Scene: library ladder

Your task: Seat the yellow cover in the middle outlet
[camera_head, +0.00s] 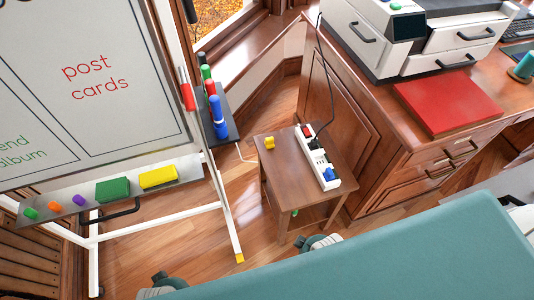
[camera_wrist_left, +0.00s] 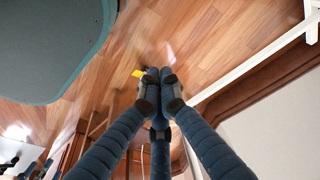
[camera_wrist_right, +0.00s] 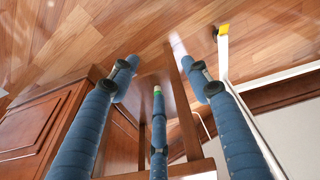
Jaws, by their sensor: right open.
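The yellow cover (camera_head: 269,142) lies loose on the small wooden table, left of the white power strip (camera_head: 322,164). The strip carries a red piece (camera_head: 307,131) at its far end, a black plug with a cord near that, and a blue piece (camera_head: 329,174) toward its near end. The middle outlet is too small to make out clearly. My right gripper (camera_head: 320,243) is below the table's near edge. In the right wrist view its fingers (camera_wrist_right: 158,78) are spread and empty. My left gripper (camera_head: 165,284) is low at the bottom edge; in the left wrist view its fingertips (camera_wrist_left: 159,78) are together, with nothing visible between them.
The small table (camera_head: 290,185) stands between the whiteboard easel (camera_head: 225,220) and a wooden desk (camera_head: 370,150). The black cord (camera_head: 332,90) hangs down to the strip. A teal panel (camera_head: 400,255) covers the lower right. Open floor (camera_head: 150,245) lies left of the table.

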